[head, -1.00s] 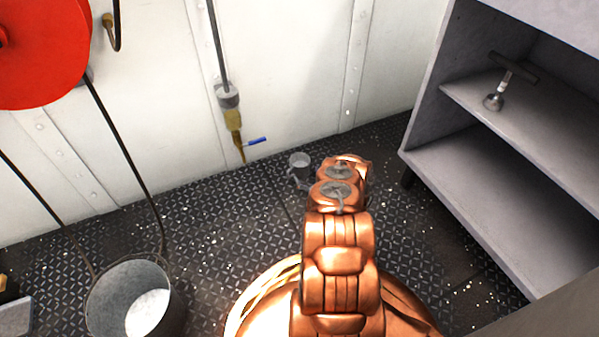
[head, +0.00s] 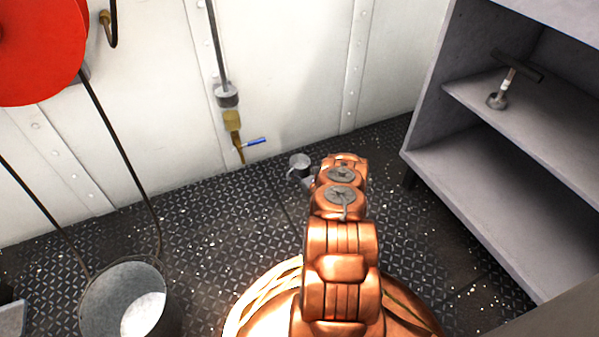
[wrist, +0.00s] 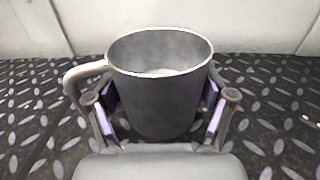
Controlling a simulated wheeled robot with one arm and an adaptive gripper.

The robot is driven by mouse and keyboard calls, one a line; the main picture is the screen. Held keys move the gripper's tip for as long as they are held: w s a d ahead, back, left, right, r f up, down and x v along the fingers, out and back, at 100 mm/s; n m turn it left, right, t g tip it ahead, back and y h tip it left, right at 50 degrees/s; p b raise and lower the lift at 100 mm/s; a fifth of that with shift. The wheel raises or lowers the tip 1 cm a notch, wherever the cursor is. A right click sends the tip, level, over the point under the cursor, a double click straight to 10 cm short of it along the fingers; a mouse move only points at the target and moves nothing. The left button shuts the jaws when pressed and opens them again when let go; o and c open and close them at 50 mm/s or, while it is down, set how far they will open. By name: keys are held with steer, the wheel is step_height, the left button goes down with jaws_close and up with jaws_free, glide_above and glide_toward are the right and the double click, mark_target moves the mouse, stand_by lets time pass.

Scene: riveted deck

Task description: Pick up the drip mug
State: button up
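The drip mug (wrist: 160,100) is a grey metal cup, upright, with its handle on the left in the wrist view. In the head view the mug (head: 299,162) is on the dark deck near the white wall, just left of my arm's end. My gripper (wrist: 161,105) has one purple-padded finger on each side of the mug. The fingers are spread wide, close beside its walls; any contact is hard to make out. My palm hides the near floor below the mug. In the head view my copper arm mostly hides the gripper.
A grey shelf unit (head: 470,165) stands on the right with a T-handled tool (head: 500,95) on it. A metal bucket (head: 100,300) is at the lower left.

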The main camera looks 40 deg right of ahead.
steer(key=c, duration=0.6)
steer(key=shift+c, duration=0.2)
